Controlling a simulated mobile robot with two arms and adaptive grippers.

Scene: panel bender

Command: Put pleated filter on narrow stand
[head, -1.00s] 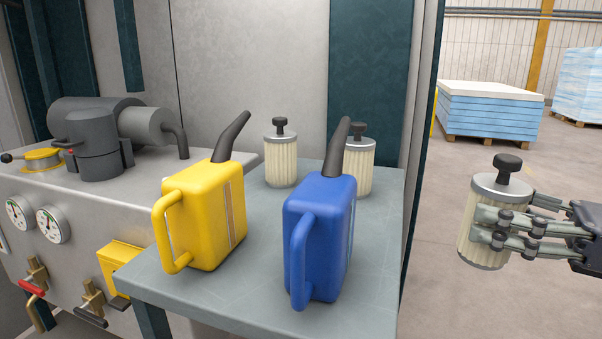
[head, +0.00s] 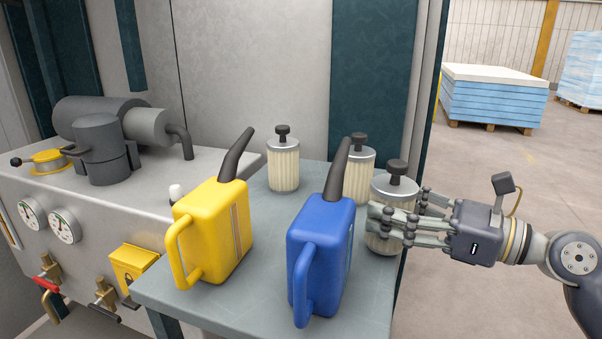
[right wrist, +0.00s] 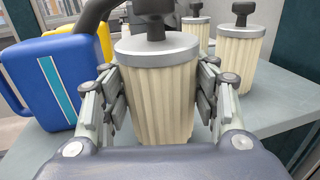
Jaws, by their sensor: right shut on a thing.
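A pleated filter (head: 391,186) with a grey metal cap and black knob is held upright in my right gripper (head: 385,221), over or on the right edge of the narrow stand (head: 210,310). In the right wrist view the same filter (right wrist: 156,95) is between the shut fingers. I cannot tell whether its base touches the stand top. Two more pleated filters stand at the back of the stand, one on the left (head: 283,168) and one on the right (head: 357,175). My left gripper is not in view.
A yellow can (head: 215,230) and a blue can (head: 322,250) with dark spouts stand at the front of the stand, the blue one close left of the held filter. A grey machine bench (head: 90,215) adjoins on the left. Pallets (head: 490,100) stand far back right.

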